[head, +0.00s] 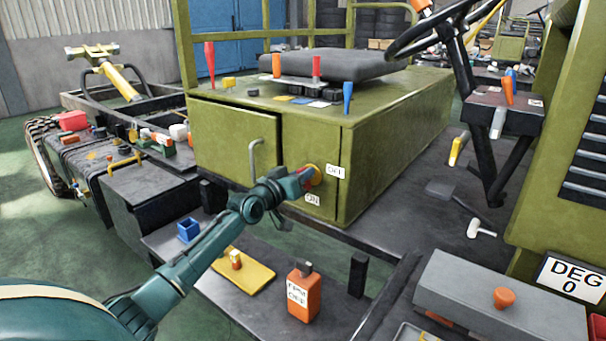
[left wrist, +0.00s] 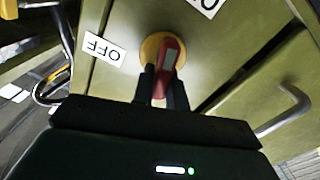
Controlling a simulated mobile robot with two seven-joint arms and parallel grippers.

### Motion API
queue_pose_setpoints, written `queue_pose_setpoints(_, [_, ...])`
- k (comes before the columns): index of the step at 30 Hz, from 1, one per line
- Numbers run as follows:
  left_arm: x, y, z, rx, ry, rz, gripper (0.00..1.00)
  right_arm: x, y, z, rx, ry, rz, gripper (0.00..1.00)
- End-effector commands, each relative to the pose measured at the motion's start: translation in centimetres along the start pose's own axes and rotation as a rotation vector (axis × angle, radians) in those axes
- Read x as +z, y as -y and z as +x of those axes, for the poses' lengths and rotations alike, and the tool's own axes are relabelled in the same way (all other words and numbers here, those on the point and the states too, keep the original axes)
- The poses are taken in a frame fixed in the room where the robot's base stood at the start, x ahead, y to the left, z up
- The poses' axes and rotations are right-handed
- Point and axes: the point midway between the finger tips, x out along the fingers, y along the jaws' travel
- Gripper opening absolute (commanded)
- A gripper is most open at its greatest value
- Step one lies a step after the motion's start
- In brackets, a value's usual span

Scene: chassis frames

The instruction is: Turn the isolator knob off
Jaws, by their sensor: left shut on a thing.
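The isolator knob is a red handle on a round yellow base (head: 316,174), on the front of the olive seat box. In the left wrist view its red handle (left wrist: 168,54) stands over the yellow base (left wrist: 150,47). A white OFF label (head: 335,172) is at its upper right and an ON label (head: 313,199) below it in the head view. My left gripper (head: 303,178) is shut on the red handle, with a dark finger on each side (left wrist: 163,84). Which label the handle points to is hard to tell. My right gripper is not in view.
A bent grey handle (head: 254,157) sticks out of the box left of the knob. A grey box (head: 500,295) stands at lower right.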

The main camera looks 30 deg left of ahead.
Motion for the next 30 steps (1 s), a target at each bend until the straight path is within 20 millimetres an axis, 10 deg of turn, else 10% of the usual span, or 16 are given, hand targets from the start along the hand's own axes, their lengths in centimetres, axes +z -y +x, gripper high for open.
queue_pose_setpoints(30, [0.7, 1.2, 0.0, -0.001, 0.001, -0.962, 0.0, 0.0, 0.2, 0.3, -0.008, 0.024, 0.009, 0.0])
